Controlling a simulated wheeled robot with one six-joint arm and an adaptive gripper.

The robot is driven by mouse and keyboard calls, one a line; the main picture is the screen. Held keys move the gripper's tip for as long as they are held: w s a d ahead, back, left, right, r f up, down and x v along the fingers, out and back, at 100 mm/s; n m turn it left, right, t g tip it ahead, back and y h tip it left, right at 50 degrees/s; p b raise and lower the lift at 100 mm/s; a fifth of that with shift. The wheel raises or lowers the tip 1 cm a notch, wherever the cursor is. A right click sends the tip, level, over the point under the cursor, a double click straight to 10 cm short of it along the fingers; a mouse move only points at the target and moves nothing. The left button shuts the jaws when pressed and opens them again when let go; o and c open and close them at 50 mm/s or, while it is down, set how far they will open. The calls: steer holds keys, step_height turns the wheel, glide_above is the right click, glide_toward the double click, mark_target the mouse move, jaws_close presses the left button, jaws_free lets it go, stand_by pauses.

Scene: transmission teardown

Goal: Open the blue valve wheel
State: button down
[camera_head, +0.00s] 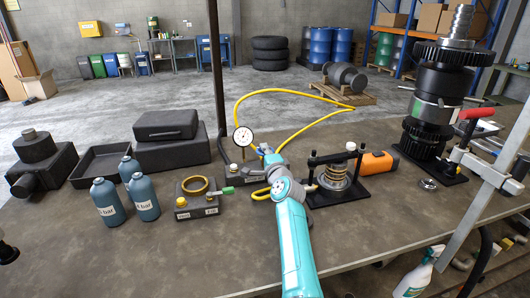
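I cannot make out a blue valve wheel for certain in the head view. My teal arm reaches from the bottom edge up to the middle of the bench. Its far end, with my gripper (265,151), is small and partly hidden by the arm's own joints, so its fingers do not show clearly. It is just right of a dial gauge (243,136) on a stand. A dark block with a yellow ring (195,184) and a green handle stands left of the arm. A black press fixture with a spring (334,177) stands right of it.
A yellow hose (290,91) loops behind my arm. Teal bottles (107,203), a black tray (98,165) and dark cases (166,124) stand left. A tall gear stack (437,90), an orange case (378,162) and a red-handled clamp (476,114) stand right. The bench (170,255) front left is bare.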

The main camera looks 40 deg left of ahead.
steer(key=shift+f+n+g+y, duration=0.15)
steer(key=shift+n+g+y, duration=0.4)
steer(key=shift+g, duration=0.35)
steer(key=shift+n, duration=0.25)
steer(key=shift+n+g+y, duration=1.05)
steer(key=shift+n+g, duration=0.25)
steer(key=shift+g, duration=0.9)
steer(key=c, duration=1.5)
jaws_free()
steer(key=shift+o, duration=0.2)
